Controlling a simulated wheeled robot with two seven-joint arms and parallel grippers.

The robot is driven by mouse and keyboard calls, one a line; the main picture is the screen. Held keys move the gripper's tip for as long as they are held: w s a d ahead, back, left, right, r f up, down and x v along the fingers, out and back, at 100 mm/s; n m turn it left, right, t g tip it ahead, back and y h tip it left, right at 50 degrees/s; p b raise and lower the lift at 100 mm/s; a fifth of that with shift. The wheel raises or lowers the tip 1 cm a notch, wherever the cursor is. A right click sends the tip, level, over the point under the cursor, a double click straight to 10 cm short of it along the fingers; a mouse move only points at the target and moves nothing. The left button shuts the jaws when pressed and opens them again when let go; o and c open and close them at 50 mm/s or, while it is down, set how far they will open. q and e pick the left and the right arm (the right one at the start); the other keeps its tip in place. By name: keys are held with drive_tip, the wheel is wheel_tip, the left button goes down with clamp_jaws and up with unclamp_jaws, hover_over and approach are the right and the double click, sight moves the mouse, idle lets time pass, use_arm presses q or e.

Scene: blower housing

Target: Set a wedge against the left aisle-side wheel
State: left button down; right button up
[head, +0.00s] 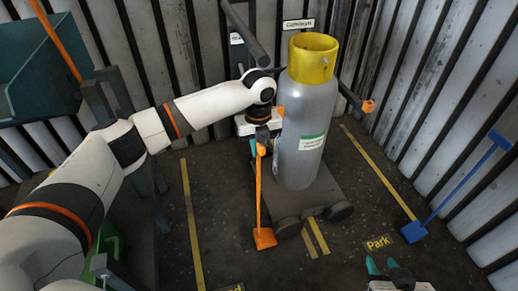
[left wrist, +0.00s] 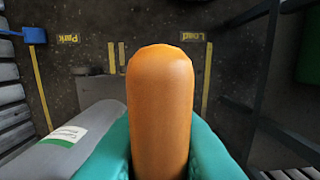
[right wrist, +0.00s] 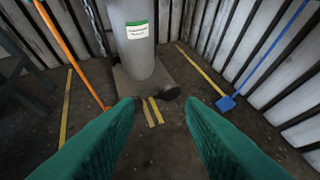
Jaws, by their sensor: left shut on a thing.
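My left gripper (head: 262,142) is shut on the upper end of a long orange handle (head: 259,195), whose rounded orange end (left wrist: 160,105) fills the middle of the left wrist view. At its foot the orange wedge (head: 264,238) is low by the floor, just left of the left near wheel (head: 288,227) of a dark cart (head: 318,192). I cannot tell whether wedge and wheel touch. The right near wheel (head: 340,211) has nothing against it. A grey cylinder (head: 307,110) with a yellow top stands on the cart. My right gripper (head: 388,270) is open and empty.
A blue wedge (head: 413,232) with a long blue handle (head: 465,185) stands at the right. Yellow floor lines (head: 192,220) flank the cart; a "Park" label (head: 379,242) lies in front. Ribbed walls (head: 440,90) close the back and right. A teal bin (head: 40,60) is at the left.

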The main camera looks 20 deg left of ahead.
use_arm(q)
drive_tip(key=shift+w+a, duration=0.1)
drive_tip(key=shift+w, duration=0.15)
use_arm(e)
drive_tip(key=shift+w+a+r+t, duration=0.3)
drive_tip(key=shift+w+r+t, duration=0.3)
drive_tip(key=shift+w+r, duration=0.1)
use_arm(q)
drive_tip(key=shift+w+d+f, duration=0.4)
drive_tip(key=shift+w+d, duration=0.1)
drive_tip(key=shift+d, duration=0.2)
drive_tip(key=shift+w+d+f, duration=0.35)
drive_tip(key=shift+w+d, duration=0.1)
drive_tip(key=shift+d, duration=0.25)
use_arm(e)
drive_tip(key=shift+s+d+f+g, duration=0.25)
drive_tip(key=shift+s+f+g, duration=0.25)
drive_tip(key=shift+f, duration=0.05)
use_arm(q)
drive_tip(key=c, duration=1.3)
unclamp_jaws()
drive_tip(key=shift+s+f, duration=0.1)
drive_tip(key=shift+f, duration=0.05)
